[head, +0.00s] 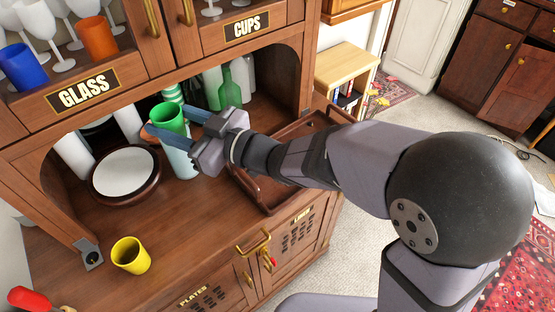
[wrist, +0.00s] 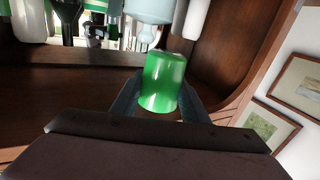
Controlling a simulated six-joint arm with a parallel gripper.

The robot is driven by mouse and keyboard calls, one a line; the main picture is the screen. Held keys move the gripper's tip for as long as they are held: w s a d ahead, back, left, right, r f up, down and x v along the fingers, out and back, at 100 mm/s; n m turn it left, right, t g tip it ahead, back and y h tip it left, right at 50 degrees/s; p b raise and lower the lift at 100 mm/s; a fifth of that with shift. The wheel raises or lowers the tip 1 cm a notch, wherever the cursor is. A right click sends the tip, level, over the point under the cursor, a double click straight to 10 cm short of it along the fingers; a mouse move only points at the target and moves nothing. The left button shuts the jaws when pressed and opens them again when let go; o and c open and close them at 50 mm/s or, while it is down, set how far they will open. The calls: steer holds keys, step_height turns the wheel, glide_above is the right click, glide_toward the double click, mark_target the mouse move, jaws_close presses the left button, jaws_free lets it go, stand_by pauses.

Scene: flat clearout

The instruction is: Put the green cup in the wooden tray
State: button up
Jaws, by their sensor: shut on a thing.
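The green cup (head: 169,117) is held up in the cabinet's open alcove, left of the wooden tray. My gripper (head: 178,122) is shut on it. In the wrist view the green cup (wrist: 161,82) sits between the two fingers of my gripper (wrist: 158,98), held above the surface. The wooden tray (head: 262,197) is on the counter to the right, under my forearm, which hides part of it. The visible part of the tray is bare.
A yellow cup (head: 131,255) stands on the counter at the front left. A round white plate with a dark rim (head: 124,173) is left of my gripper. Bottles, including a green one (head: 229,92), stand at the back of the alcove. A shelf with cups and glasses hangs above.

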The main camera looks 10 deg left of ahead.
steer(key=shift+g, duration=0.3)
steer(key=w+d+f, duration=0.1)
steer(key=w+d, duration=0.1)
steer(key=d, duration=0.1)
steer(key=w+d+b, duration=0.1)
steer(key=d, duration=0.3)
steer(key=w+d+f+b, duration=0.1)
steer(key=w+d, duration=0.1)
steer(key=d, duration=0.1)
steer(key=shift+w+d+f, duration=0.2)
steer(key=shift+w+f, duration=0.1)
steer(key=shift+f, duration=0.05)
steer(key=shift+c, duration=0.2)
steer(key=d+f+n+b, duration=0.1)
steer(key=d+f+b, duration=0.15)
steer(key=d, duration=0.75)
steer(key=shift+g, duration=0.4)
steer(key=shift+w+f+p, duration=0.15)
steer(key=shift+f+p, duration=0.15)
steer(key=shift+f, duration=2.45)
steer(key=shift+w+f+p, duration=0.15)
steer(key=shift+f+p, duration=0.1)
steer(key=shift+f, duration=2.45)
steer(key=shift+f, duration=0.15)
steer(key=o, duration=1.1)
